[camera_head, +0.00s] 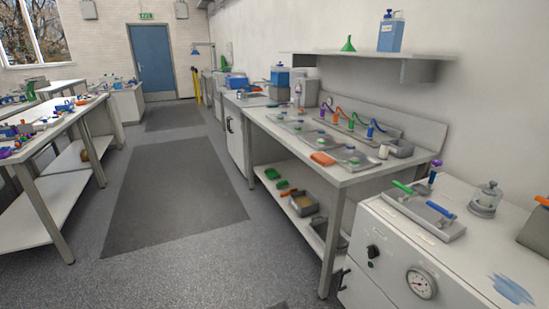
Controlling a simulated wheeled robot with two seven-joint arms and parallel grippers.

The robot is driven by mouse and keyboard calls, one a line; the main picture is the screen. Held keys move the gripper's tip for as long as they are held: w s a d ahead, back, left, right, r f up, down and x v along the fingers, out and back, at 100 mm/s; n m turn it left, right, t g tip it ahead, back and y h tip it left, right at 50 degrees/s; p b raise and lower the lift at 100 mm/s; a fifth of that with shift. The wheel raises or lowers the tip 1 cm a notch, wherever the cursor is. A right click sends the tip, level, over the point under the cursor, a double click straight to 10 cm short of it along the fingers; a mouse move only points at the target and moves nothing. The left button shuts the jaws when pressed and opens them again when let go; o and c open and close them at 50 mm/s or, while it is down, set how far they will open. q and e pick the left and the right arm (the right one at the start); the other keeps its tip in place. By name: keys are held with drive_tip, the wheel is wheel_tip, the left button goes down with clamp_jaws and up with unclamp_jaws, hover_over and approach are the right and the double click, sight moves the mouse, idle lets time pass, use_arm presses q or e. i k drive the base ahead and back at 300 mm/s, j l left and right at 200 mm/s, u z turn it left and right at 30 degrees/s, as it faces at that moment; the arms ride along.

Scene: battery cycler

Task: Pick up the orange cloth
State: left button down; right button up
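A small flat orange piece (322,158), which looks like a folded cloth, lies near the front edge of the white workbench (345,180) at the right of the head view. It is beside a grey tray (352,160) with small items on it. It is too small to make out its folds. Neither of my grippers is in view.
Benches (52,195) line the left. The floor aisle (175,190) between is clear.

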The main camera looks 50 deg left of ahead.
sight(324, 160)
drive_tip(key=u, duration=1.15)
